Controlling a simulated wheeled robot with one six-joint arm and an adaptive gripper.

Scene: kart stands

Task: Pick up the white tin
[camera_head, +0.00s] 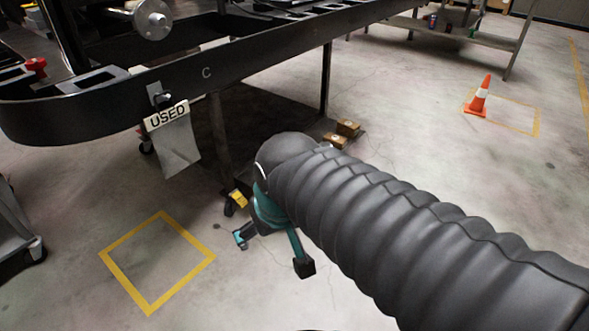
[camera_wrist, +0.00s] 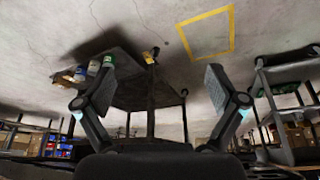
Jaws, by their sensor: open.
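My gripper (camera_head: 273,252) is in front of the kart stand, over the bare floor, with its two fingers spread and nothing between them. In the wrist view my gripper (camera_wrist: 160,78) shows wide open fingers on either side. A small pale item that looks like the white tin (camera_wrist: 93,68) stands on a dark surface at the left, next to a green-topped item (camera_wrist: 107,62). It is apart from my gripper, beyond the left finger. The head view does not show the white tin; my arm covers part of the area there.
The black kart stand (camera_head: 190,80) with a "USED" tag (camera_head: 166,115) overhangs the upper left. Small brown boxes (camera_head: 347,128) sit below it. A yellow floor square (camera_head: 150,308) lies at the lower left on open floor. An orange cone (camera_head: 480,97) stands far right.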

